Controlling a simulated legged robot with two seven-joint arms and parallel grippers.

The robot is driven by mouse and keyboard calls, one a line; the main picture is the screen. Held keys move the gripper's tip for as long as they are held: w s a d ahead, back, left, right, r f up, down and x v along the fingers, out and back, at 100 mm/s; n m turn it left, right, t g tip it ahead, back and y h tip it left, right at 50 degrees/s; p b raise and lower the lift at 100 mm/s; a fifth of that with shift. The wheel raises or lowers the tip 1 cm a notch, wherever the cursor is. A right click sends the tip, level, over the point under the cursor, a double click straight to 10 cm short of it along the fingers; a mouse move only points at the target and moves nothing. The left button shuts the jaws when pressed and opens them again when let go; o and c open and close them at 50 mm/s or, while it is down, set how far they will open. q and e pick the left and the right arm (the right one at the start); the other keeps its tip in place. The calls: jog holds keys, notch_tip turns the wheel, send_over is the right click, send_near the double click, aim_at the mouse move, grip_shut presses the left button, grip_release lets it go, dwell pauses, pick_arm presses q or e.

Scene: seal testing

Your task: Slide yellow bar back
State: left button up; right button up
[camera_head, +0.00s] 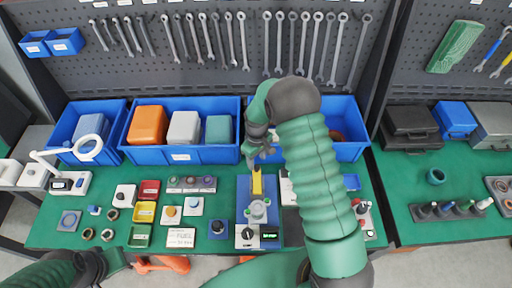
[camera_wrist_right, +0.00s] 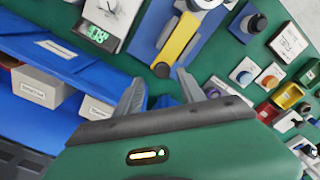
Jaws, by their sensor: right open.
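The yellow bar (camera_head: 257,184) lies lengthwise on a blue and grey seal-testing device (camera_head: 243,192) on the green bench. It also shows in the wrist view (camera_wrist_right: 178,42), with a round silver fitting (camera_head: 258,209) at its near end. My right gripper (camera_head: 254,163) is over the far end of the bar. In the wrist view its two fingers (camera_wrist_right: 158,88) are spread and empty, with the bar's far end just beyond the gap; I cannot tell whether they touch it.
Blue bins (camera_head: 188,154) stand behind the device, close to my right gripper. Wrenches hang on the back panel.

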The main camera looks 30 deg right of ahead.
notch_tip(320, 180, up, 14)
jog(key=b, duration=0.2)
jog(key=shift+w+b, duration=0.2)
jog(key=shift+b, duration=0.15)
jog(key=shift+a, duration=0.1)
